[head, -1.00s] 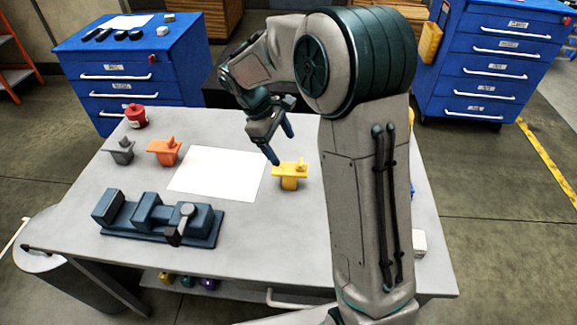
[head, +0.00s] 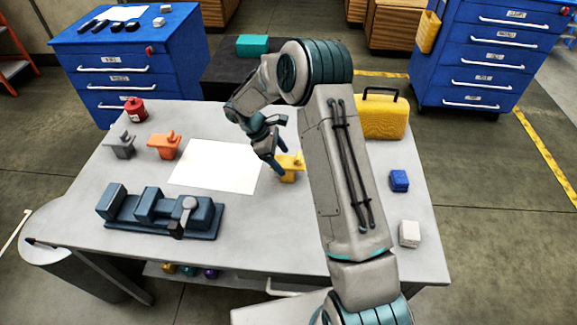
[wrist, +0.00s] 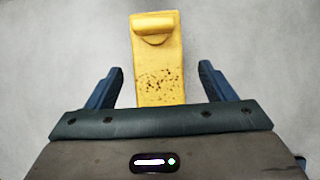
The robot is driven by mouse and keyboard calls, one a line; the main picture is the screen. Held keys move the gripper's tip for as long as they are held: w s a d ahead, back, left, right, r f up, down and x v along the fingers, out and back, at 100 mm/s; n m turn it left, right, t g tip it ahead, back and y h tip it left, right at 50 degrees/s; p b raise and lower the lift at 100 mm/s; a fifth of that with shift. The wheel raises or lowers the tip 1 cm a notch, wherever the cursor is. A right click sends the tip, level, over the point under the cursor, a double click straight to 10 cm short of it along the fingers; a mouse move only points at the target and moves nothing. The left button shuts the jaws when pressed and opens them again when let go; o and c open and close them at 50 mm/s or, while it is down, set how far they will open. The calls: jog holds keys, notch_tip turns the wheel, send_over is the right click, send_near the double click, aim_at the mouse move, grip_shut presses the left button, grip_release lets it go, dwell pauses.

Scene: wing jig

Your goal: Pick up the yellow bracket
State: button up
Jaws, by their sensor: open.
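The yellow bracket (head: 290,168) stands on the grey table, just right of the white sheet in the head view. Part of it is hidden behind my gripper in that view. My gripper (head: 279,163) is open, with its fingers pointing down at the bracket. In the wrist view the bracket (wrist: 158,75) extends up from between the two fingers of my gripper (wrist: 160,88). Bare gaps show on both sides between the bracket and the fingers. The bracket has a raised knob at its far end and dark specks on its flat top.
A white sheet (head: 215,167) lies left of the bracket. A dark blue vise (head: 160,212) is in front. A yellow case (head: 382,115), blue block (head: 399,181) and white block (head: 410,234) are right.

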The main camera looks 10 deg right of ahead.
aim_at(286, 161)
jog(key=p+x, duration=0.2)
jog(key=x, duration=0.2)
jog(key=shift+d+f, duration=0.2)
jog(key=shift+d, duration=0.2)
jog(key=shift+s+d+f, duration=0.1)
jog(key=shift+d+f, duration=0.1)
jog(key=shift+f, duration=0.2)
jog(key=c, duration=1.3)
jog(key=shift+r, duration=0.15)
